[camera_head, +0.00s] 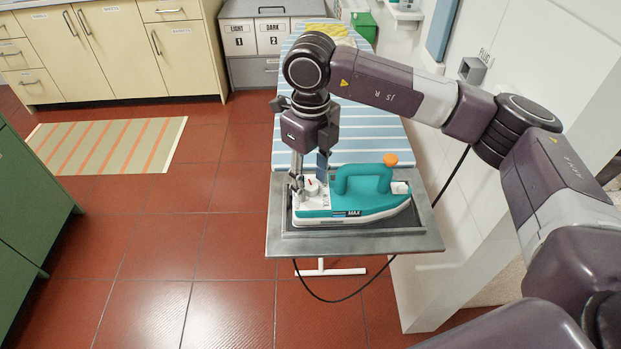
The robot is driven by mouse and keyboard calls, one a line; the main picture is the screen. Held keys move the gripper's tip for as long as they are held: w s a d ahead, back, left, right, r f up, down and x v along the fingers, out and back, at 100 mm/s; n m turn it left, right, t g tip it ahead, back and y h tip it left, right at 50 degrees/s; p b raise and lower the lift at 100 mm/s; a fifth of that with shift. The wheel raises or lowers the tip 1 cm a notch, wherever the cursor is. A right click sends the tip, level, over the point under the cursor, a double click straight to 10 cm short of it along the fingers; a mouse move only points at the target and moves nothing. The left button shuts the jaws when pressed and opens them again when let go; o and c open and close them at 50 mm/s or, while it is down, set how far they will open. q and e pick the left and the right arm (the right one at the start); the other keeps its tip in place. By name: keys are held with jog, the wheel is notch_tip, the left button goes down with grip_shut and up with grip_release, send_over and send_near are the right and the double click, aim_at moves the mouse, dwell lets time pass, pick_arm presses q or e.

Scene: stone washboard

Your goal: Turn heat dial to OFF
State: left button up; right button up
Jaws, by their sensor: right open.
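A teal and white iron (362,197) lies on a grey metal rest (428,234) at the near end of the ironing board (353,145). The heat dial (311,187) is a small pale knob with a red mark on the white plate at the iron's left end. My right gripper (311,178) points down right over the dial. Its fingers are open on either side of the dial; I cannot tell whether they touch it. The gripper hides part of the dial and its markings. My left gripper is not in view.
A black cord (352,296) hangs in a loop below the board and runs up to a wall socket (472,70) marked PLUG. A white wall stands close on the right. Light and dark bins (256,39) stand behind.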

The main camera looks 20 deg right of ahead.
aim_at(311, 185)
notch_tip(311, 185, up, 12)
dwell(0.4)
jog(key=shift+f, duration=0.15)
